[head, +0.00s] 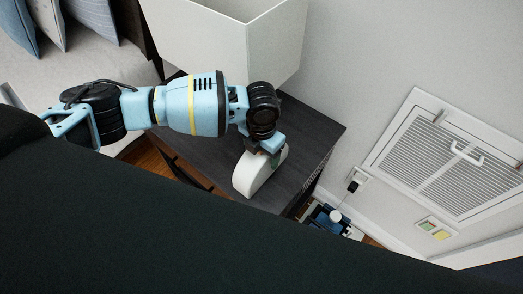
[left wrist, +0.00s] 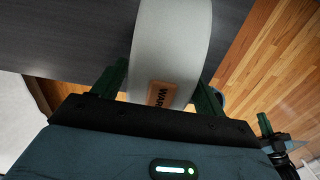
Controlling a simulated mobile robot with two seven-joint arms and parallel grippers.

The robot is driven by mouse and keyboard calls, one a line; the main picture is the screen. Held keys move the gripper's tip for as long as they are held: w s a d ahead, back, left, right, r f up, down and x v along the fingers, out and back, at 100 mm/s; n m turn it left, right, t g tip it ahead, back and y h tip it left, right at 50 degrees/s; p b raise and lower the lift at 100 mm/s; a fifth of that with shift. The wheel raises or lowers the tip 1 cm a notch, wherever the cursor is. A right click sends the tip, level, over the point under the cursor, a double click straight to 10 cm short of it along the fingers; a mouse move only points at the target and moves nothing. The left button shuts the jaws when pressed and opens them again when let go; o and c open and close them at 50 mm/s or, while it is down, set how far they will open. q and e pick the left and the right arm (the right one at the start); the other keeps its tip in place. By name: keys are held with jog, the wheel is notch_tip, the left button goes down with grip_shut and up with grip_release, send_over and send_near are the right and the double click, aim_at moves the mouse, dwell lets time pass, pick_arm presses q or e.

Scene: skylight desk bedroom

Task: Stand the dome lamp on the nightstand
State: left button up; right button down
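The dome lamp (head: 262,172) is a pale, rounded body at the front of the dark nightstand (head: 312,130). In the left wrist view the dome lamp (left wrist: 172,45) shows a curved pale side with a brown tag lettered "WAR…". My left gripper (head: 270,148) is above it, its fingers hidden by the wrist in the head view. In the left wrist view the left gripper (left wrist: 160,88) has one finger against each side of the lamp. I cannot tell whether the lamp touches the nightstand top.
A large white square shade (head: 215,40) stands over the back of the nightstand. A bed with cushions (head: 88,15) lies at the left. A wall vent (head: 445,160) and a plug (head: 354,184) are at the right. The nightstand's right part is bare.

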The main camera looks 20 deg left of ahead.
pick_arm(q)
jog(key=shift+o, duration=0.6)
notch_tip(320, 180, up, 12)
jog(key=shift+r+p, duration=0.2)
jog(key=shift+p, duration=0.2)
